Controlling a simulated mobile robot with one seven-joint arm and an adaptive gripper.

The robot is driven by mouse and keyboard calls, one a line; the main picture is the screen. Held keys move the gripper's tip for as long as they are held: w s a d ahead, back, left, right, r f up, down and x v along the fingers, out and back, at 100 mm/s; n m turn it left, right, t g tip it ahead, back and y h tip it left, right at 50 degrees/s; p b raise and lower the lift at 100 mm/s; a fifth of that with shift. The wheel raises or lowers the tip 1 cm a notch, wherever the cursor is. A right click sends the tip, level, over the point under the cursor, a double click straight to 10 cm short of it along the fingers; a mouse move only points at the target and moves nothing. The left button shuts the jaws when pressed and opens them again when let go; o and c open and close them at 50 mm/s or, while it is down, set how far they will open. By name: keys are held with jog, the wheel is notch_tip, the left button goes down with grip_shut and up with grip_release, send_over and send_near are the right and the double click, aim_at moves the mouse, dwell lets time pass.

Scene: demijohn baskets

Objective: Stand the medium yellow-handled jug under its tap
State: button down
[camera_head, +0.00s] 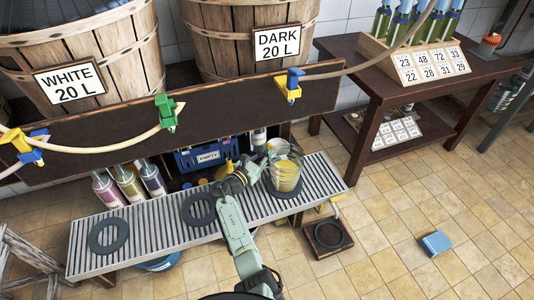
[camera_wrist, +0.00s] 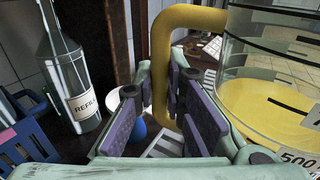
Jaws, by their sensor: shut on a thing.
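The clear jug (camera_head: 286,172) with a yellow handle holds yellow liquid and is at the right end of the grating, over a dark ring. I cannot tell whether its base touches the ring. In the wrist view the jug (camera_wrist: 270,100) is at the right, and its yellow handle (camera_wrist: 162,60) runs down between my purple-padded fingers. My gripper (camera_wrist: 165,118) is shut on the handle. In the head view my gripper (camera_head: 243,178) is left of the jug. A yellow and blue tap (camera_head: 290,85) is on the dark board above, behind the jug.
The slatted grating (camera_head: 150,222) has two bare dark rings, one at the left (camera_head: 108,235) and one in the middle (camera_head: 198,209). A green tap (camera_head: 166,112) and bottles (camera_head: 130,184) are behind. A blue crate (camera_wrist: 30,130) and bottle (camera_wrist: 75,80) are left of my fingers.

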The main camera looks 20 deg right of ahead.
jog(key=shift+r, duration=0.2)
jog(key=c, duration=1.9)
grip_release()
jog(key=o, duration=0.3)
jog(key=shift+f, duration=0.1)
jog(key=shift+o, duration=0.2)
